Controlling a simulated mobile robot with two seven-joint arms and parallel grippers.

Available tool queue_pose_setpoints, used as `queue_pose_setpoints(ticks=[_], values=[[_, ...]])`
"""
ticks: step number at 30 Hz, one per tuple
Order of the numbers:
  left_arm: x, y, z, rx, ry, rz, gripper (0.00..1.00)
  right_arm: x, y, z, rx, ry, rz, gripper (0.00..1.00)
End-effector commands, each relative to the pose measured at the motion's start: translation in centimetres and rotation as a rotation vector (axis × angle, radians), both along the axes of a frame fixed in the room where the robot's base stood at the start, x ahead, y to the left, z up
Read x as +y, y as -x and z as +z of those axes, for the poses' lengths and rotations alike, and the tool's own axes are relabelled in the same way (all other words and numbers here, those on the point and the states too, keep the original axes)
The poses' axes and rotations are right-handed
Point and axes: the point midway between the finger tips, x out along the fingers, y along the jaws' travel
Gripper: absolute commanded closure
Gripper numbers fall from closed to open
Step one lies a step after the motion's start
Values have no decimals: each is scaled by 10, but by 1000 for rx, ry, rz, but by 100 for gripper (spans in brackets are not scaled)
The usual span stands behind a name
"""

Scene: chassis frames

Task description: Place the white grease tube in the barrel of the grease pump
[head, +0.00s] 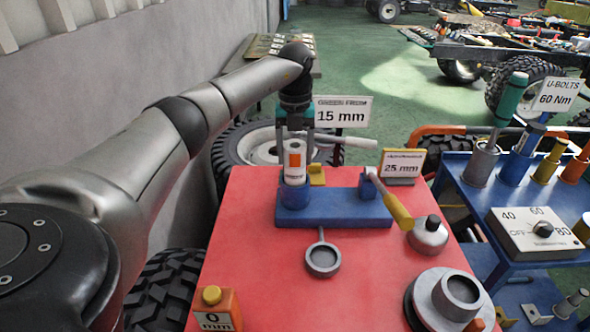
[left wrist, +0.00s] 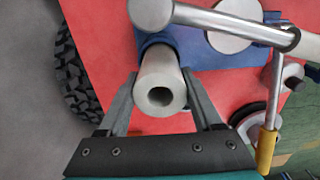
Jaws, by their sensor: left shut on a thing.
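The white grease tube (head: 294,172) has an orange label and stands upright in the head view. My left gripper (head: 295,150) comes down from above and is shut on it, one finger on each side. The tube's lower end meets the mouth of the blue barrel (head: 294,196) of the grease pump (head: 345,210); how deep it sits I cannot tell. In the left wrist view the tube (left wrist: 160,88) shows end-on, a dark hole facing the camera, between the two fingers of my left gripper (left wrist: 160,100). My right gripper is in neither view.
The pump stands on a red table top (head: 260,265). Its yellow-handled lever (head: 393,205) slants to the right. A grey ring (head: 322,260) lies in front. Signs, a grey oil can (head: 428,235) and a round grey part (head: 450,298) stand nearby. A blue cart (head: 500,195) is at right.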

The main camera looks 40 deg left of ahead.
Motion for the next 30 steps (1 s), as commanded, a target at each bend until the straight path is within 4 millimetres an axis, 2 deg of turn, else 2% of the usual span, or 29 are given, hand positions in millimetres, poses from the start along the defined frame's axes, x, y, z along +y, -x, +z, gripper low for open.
queue_pose_setpoints(ticks=[6, 9, 20, 21, 28, 30], values=[[0, 1, -32, 3, 1, 1, 100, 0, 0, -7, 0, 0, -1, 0], [-1, 0, -41, 2, 1, -1, 100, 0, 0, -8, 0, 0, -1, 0], [0, 0, -44, 0, 0, -1, 100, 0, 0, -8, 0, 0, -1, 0], [0, 0, -44, 1, 1, -1, 29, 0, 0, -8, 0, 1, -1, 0], [0, 0, -43, 1, 0, -1, 4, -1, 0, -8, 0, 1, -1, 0], [0, 0, -43, 1, 0, -1, 4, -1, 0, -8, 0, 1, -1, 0]])
